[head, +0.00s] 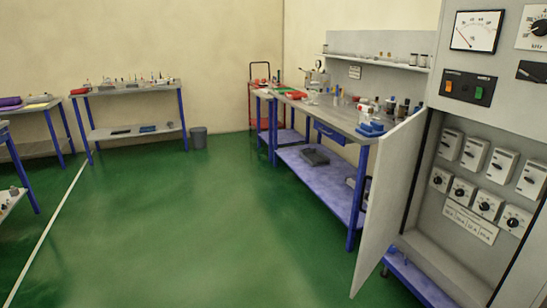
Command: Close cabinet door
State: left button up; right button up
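The grey cabinet (437,252) stands at the right edge of the head view. Its light grey door (389,203) is swung wide open on the left side of the opening. Inside show several white switch units (474,153) and black dial knobs (462,190). Above the opening is an upper panel with a gauge (477,31) and a black module with an orange and a green button (467,87). The cabinet's right and lower parts run out of the picture. Neither of my grippers is in view.
A long workbench with blue legs (352,215) stands behind the door, cluttered with tools and bottles. Another bench (130,90) stands at the far wall beside a grey bin (198,138). The green floor (200,230) left of the door is clear.

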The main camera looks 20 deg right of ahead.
aim_at(398, 150)
jog(key=i+j+z, duration=0.1)
jog(key=i+z, duration=0.3)
jog(key=i+j+z, duration=0.15)
jog(key=i+z, duration=0.3)
jog(key=i+j+z, duration=0.2)
jog(key=z, duration=0.2)
jog(key=i+j+z, duration=0.25)
jog(key=j+z, duration=0.15)
jog(key=j, duration=0.15)
jog(key=i+j+z, duration=0.25)
jog(key=j+z, duration=0.2)
jog(key=j, duration=0.25)
jog(key=i+j+z, duration=0.25)
jog(key=j, duration=0.15)
jog(key=k+l, duration=0.05)
jog(key=k, duration=0.05)
